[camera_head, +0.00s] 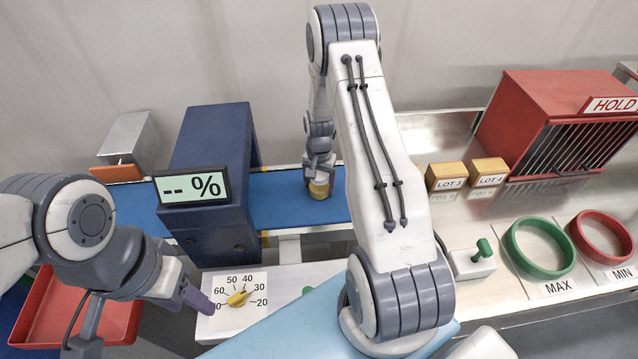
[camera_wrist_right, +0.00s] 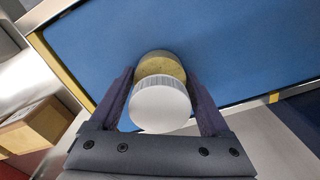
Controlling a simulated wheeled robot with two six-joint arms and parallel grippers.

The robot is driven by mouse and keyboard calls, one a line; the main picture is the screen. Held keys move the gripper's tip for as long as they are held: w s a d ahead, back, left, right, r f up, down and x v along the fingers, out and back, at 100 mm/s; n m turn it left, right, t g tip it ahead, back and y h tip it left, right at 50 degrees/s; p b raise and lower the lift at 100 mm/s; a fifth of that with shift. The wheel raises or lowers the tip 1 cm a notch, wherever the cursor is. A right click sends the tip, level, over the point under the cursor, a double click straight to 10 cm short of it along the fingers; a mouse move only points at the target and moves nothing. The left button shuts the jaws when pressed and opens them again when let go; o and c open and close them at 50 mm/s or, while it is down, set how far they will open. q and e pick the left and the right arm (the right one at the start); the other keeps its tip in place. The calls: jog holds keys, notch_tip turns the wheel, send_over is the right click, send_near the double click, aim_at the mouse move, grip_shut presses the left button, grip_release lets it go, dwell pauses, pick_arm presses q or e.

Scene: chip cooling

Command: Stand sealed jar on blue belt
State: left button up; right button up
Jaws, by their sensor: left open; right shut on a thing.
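The sealed jar (camera_head: 319,190) has yellowish contents and is at the blue belt (camera_head: 270,205), just right of the dark blue housing. My right gripper (camera_head: 319,172) is shut on it from above. In the right wrist view, the jar's white lid (camera_wrist_right: 160,108) is between the two fingers, with the yellowish body beyond it over the blue belt (camera_wrist_right: 230,45). The jar looks about upright; whether its base touches the belt I cannot tell. My left gripper (camera_head: 140,322) is open and empty at the lower left, beside the dial panel.
The dark blue housing (camera_head: 185,225) with a "-- %" display spans the belt. A yellow dial (camera_head: 238,298) sits in front. LOT boxes (camera_head: 446,177), a red HOLD cage (camera_head: 545,120), and green (camera_head: 508,245) and red (camera_head: 577,230) rings stand right. A red tray (camera_head: 110,325) is lower left.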

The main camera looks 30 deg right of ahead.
jog(key=o, duration=1.3)
notch_tip(320, 180, up, 11)
jog(key=b, duration=0.3)
jog(key=shift+f, duration=0.15)
jog(key=shift+r, duration=0.75)
jog(key=shift+a, duration=0.1)
